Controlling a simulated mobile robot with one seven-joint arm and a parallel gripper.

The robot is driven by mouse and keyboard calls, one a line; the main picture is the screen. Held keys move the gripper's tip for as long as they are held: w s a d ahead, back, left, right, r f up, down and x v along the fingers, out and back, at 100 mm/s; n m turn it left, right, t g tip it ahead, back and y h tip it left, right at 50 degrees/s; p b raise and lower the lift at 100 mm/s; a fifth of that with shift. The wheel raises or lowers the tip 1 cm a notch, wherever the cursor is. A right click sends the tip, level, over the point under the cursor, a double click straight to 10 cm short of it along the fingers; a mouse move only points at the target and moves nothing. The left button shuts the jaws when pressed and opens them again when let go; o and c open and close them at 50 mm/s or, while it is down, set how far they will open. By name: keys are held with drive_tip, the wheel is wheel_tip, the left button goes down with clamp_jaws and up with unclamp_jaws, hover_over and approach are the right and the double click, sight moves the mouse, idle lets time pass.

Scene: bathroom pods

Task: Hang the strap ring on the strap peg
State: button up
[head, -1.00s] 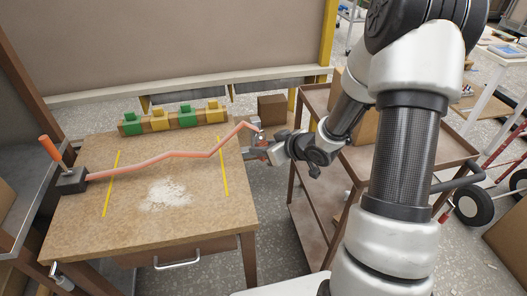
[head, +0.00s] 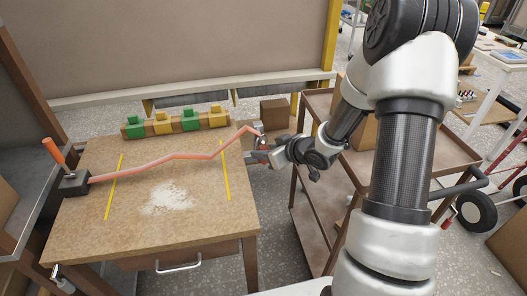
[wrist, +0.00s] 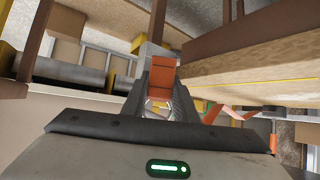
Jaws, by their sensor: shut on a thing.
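The orange-pink strap (head: 165,159) runs in a bent line across the wooden table, from a dark block (head: 74,184) with an orange handle (head: 53,151) at the left to the right edge. My gripper (head: 262,154) is at that right edge, shut on the strap's end. In the wrist view an orange piece (wrist: 162,76) sits between the fingers, with a grey part (wrist: 150,50) just behind it. A small grey metal part (head: 258,128) shows beside the strap's end in the head view. The ring's outline and the peg are too small or hidden to tell apart.
A wooden rack (head: 176,124) with green and yellow blocks stands at the table's back. White powder (head: 167,196) lies between two yellow lines on the table (head: 110,235). A brown cart (head: 310,190) stands close at the right, beside my arm.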

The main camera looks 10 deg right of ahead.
drive_tip(key=o, duration=1.1)
drive_tip(key=shift+o, duration=0.2)
